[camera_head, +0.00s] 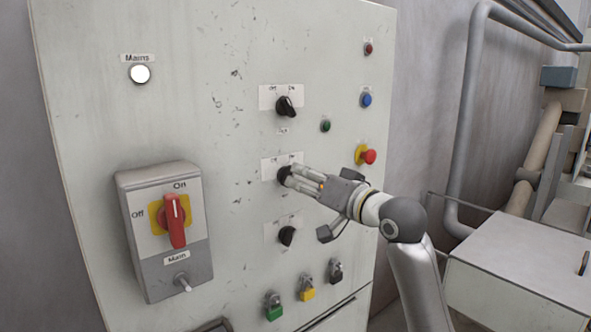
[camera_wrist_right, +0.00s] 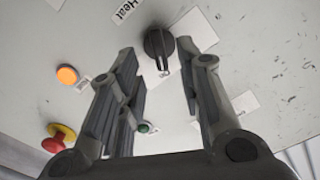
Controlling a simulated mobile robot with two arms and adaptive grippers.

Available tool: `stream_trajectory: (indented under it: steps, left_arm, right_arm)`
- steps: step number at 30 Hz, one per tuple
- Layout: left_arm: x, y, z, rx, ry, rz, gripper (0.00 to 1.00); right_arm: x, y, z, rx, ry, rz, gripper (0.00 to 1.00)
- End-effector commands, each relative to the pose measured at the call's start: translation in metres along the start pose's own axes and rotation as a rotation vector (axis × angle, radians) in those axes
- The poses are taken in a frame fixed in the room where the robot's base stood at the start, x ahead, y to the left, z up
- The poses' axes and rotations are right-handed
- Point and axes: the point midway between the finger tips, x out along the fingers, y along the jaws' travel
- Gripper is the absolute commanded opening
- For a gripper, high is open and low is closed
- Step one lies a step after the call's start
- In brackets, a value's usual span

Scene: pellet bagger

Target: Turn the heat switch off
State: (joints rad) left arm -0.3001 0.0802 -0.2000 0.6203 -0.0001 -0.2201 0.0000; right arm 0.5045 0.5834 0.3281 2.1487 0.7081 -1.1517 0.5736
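The heat switch is a black rotary knob (camera_wrist_right: 160,44) on a pale label plate, with a "Heat" label (camera_wrist_right: 125,10) near it in the right wrist view. In the head view it is the middle knob (camera_head: 284,175) of a column of three, partly covered by my fingertips. My right gripper (camera_head: 294,175) is open, its fingers pointing at the panel. In the right wrist view the knob shows between the two fingertips (camera_wrist_right: 163,52), with gaps on both sides. I cannot tell whether a finger touches it. My left gripper is not in view.
The grey cabinet (camera_head: 90,110) carries a similar upper knob (camera_head: 286,107), a lower knob (camera_head: 287,235), a red emergency button (camera_head: 368,156) and a red main switch (camera_head: 174,220). A metal box (camera_head: 520,265) stands at right.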

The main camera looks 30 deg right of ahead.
Motion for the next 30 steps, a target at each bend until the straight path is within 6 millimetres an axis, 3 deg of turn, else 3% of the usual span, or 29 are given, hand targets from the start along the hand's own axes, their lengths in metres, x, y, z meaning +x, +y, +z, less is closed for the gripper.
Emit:
stream_trajectory:
  steps: [6, 17, 25, 30]
  left_arm:
    - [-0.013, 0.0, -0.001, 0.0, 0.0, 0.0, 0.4]
    - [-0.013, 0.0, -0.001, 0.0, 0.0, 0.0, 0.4]
    - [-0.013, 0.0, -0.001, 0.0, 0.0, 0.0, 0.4]
    - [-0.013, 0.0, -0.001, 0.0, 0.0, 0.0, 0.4]
  right_arm:
    - [0.029, -0.001, -0.001, 0.002, -0.001, -0.001, 0.33]
    - [0.035, 0.0, 0.001, -0.002, 0.0, 0.0, 0.33]
    - [0.035, 0.0, 0.001, -0.002, 0.0, 0.0, 0.02]
    - [0.035, 0.0, 0.001, -0.002, 0.0, 0.001, 0.0]
